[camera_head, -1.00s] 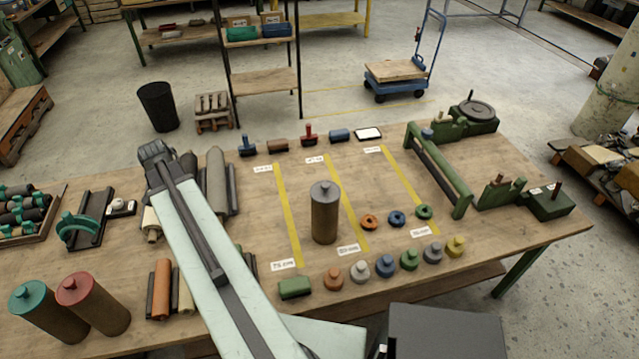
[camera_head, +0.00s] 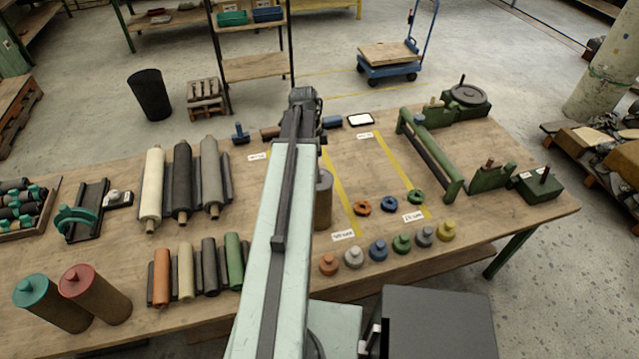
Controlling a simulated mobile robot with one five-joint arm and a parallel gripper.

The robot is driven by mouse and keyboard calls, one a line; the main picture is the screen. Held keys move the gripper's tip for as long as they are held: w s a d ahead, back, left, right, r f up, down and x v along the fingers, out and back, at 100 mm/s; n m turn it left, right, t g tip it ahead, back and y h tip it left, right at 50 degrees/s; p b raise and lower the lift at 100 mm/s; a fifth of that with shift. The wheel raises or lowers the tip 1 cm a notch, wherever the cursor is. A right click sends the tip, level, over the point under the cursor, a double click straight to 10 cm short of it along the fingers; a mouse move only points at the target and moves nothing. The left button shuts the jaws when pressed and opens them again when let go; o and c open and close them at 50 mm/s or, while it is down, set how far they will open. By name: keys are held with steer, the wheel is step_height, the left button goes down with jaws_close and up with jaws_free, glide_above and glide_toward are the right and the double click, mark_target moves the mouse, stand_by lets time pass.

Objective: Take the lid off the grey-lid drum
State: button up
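The drum (camera_head: 324,207) is a brown upright cylinder on the middle of the table. My arm now covers its left part and most of its top, so its grey lid is mostly hidden. My gripper (camera_head: 303,98) is at the far end of my arm, beyond the drum in the picture. Its fingers are too small and dark to tell whether they are open or shut.
A teal-lid drum (camera_head: 30,290) and a red-lid drum (camera_head: 80,282) stand at the front left. Rolls (camera_head: 182,180) lie at left. Several coloured knobs (camera_head: 378,250) and rings (camera_head: 388,203) are right of my arm. A green roller frame (camera_head: 440,165) stands further right.

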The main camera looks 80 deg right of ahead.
steer(key=f+b, duration=0.5)
steer(key=shift+s+f, duration=0.15)
steer(key=shift+s, duration=0.25)
steer(key=shift+r, duration=0.2)
steer(key=c, duration=0.9)
steer(key=shift+c, duration=0.2)
step_height(320, 180, up, 10)
steer(key=p, duration=1)
steer(key=shift+r, duration=0.15)
